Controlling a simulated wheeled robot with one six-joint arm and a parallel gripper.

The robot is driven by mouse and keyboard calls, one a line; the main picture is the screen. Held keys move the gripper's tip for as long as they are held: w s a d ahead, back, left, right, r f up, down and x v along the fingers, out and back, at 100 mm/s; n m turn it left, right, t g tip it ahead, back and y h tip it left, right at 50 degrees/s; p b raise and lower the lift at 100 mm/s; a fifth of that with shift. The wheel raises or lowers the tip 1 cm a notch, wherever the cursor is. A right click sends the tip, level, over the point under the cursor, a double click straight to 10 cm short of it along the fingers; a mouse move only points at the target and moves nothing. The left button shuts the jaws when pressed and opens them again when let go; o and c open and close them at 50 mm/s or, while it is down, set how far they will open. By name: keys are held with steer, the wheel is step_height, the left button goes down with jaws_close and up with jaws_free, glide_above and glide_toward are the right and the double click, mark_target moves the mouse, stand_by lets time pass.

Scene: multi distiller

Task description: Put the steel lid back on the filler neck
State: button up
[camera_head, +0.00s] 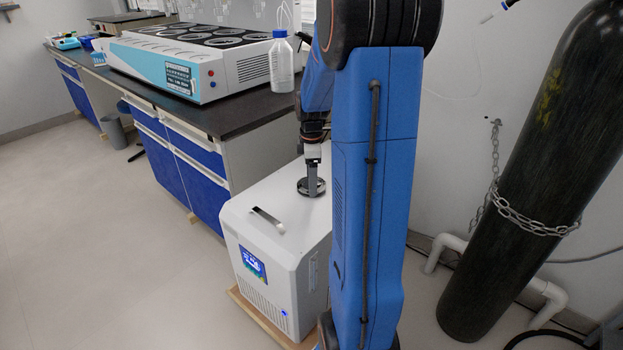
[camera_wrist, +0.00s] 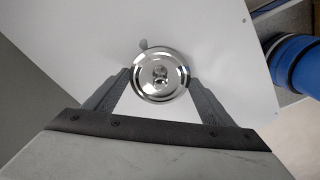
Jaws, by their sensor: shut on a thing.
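The steel lid (camera_wrist: 160,86) is a shiny round disc with a small knob at its middle. In the wrist view it sits between the two fingertips of my gripper (camera_wrist: 160,77), which is shut on its rim. In the head view my gripper (camera_head: 312,182) points down at a dark, shiny round shape (camera_head: 303,190) on top of the white chiller box (camera_head: 290,225). I cannot tell there how much of that shape is lid and how much is neck. The filler neck is not clearly visible, and any gap under the lid is hidden.
The box top has a slotted handle (camera_head: 267,219) towards the front. A dark bench (camera_head: 230,112) with a multi-place heater (camera_head: 185,65) and a plastic bottle (camera_head: 281,65) stands behind. A chained gas cylinder (camera_head: 530,170) stands at right. The floor at left is clear.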

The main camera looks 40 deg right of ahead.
steer(key=shift+f, duration=0.45)
stand_by(0.5)
steer(key=o, duration=1.3)
steer(key=shift+r, duration=0.1)
step_height(320, 180, up, 17)
steer(key=shift+r, duration=0.1)
steer(key=s+a+r+m+t, duration=0.1)
steer(key=s+a+m, duration=0.1)
steer(key=s+a, duration=0.5)
steer(key=s+a+r+m+t, duration=0.1)
steer(key=s+a+m, duration=0.15)
steer(key=a, duration=0.75)
steer(key=s+a+f+m+t, duration=0.1)
steer(key=s+a+f+m, duration=0.1)
steer(key=s+a, duration=0.1)
steer(key=s+a+f+m+t, duration=0.1)
steer(key=s+a+f+m, duration=0.1)
steer(key=s+a, duration=0.2)
steer(key=s+a+f+m, duration=0.2)
steer(key=s+a, duration=0.1)
steer(key=s, duration=0.2)
steer(key=shift+s+a+t, duration=0.2)
steer(key=shift+s+t, duration=0.1)
steer(key=shift+t, duration=0.1)
